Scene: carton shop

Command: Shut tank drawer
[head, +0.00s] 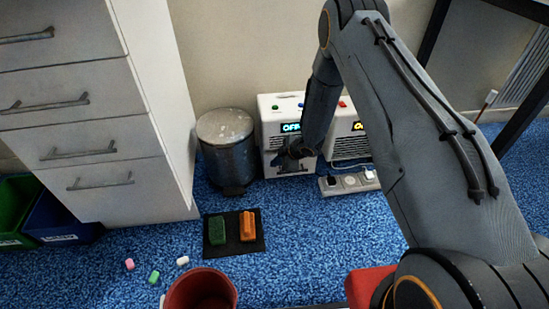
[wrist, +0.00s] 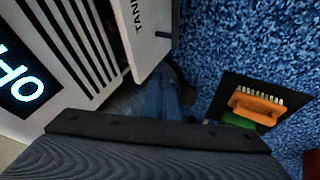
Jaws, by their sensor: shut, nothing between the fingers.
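The tank drawer (head: 299,170) is the low white front of the left white appliance (head: 272,112), whose display reads OFF. In the wrist view the drawer (wrist: 147,36), marked TANK, stands out from the appliance's slatted front (wrist: 75,38), with a dark gap between them. A small dark handle sticks out of its face. My gripper (head: 287,161) is shut and empty, in front of the drawer and partly hiding it in the head view. I cannot tell whether it touches the drawer.
A metal bin (head: 227,150) stands close left of the appliance. A second appliance (head: 352,146) and a power strip (head: 348,183) are at the right. A red bucket (head: 200,290) is nearer.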

